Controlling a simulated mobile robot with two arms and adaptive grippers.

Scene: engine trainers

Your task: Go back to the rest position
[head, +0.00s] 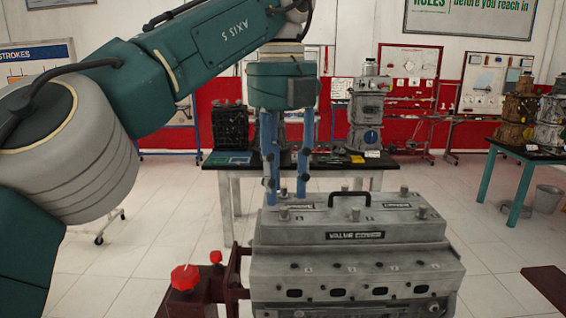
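My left gripper (286,198) comes down from a green arm and has two blue fingers. The fingers point down and stand apart, with nothing seen between them. In the head view their tips are at the back left of the grey valve cover (354,237), near a knob on its top. I cannot tell whether they touch it. The valve cover sits on the grey engine block (350,291) and has a black handle (348,197) on top. My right gripper is not in view.
A dark red stand (238,272) with a red knob (185,278) is at the engine's left. A black-topped table (220,161) behind holds engine parts. A green-legged table (525,180) with engines and a bucket (547,199) are at right. Open tiled floor lies between.

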